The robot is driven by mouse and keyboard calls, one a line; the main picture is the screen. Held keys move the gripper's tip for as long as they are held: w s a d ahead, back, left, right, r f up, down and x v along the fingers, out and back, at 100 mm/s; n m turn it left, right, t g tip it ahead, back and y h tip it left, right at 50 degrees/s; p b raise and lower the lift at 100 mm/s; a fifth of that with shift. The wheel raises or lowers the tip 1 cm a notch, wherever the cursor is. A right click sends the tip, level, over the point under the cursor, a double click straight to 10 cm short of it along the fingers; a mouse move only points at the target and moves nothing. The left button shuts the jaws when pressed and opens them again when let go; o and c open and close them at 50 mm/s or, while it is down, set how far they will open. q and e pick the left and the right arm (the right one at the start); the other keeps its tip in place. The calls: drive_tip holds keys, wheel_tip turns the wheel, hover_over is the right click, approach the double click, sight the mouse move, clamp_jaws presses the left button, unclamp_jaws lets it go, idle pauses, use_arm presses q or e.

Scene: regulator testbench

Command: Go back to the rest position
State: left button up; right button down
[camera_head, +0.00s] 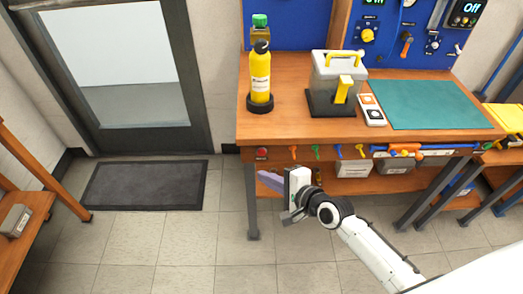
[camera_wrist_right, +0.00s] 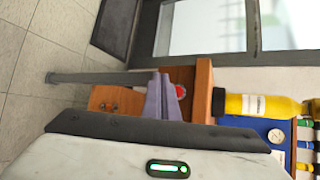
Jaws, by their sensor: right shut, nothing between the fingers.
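My right arm comes in from the lower right in the head view. Its gripper (camera_head: 270,184) is in front of the workbench (camera_head: 310,132), below the tabletop and near the bench's left leg. The purple-grey fingers are together and hold nothing. They also show in the right wrist view (camera_wrist_right: 159,104), which is turned on its side, with the bench end behind them. My left gripper is in neither view.
On the bench stand a yellow bottle (camera_head: 260,78), a clear box with a yellow handle (camera_head: 340,75) and a teal mat (camera_head: 425,104). Coloured tools hang along its front edge. A dark floor mat (camera_head: 145,185) lies by the door.

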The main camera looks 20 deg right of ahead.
idle(0.4)
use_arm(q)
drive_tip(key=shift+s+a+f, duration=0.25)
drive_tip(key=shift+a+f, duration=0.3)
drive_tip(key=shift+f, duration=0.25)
use_arm(e)
drive_tip(key=s+f+n+g+h, duration=0.1)
drive_tip(key=s+f+n, duration=0.4)
drive_tip(key=s+n, duration=0.4)
drive_tip(key=s+f+n+g+h, duration=0.1)
drive_tip(key=s+f+n, duration=0.3)
drive_tip(key=s+n, duration=0.6)
drive_tip(key=s+g, duration=0.1)
drive_tip(key=s, duration=0.4)
drive_tip(key=shift+d+f+h, duration=0.15)
drive_tip(key=shift+f+h, duration=0.2)
drive_tip(key=shift+h, duration=0.05)
drive_tip(key=shift+s, duration=0.1)
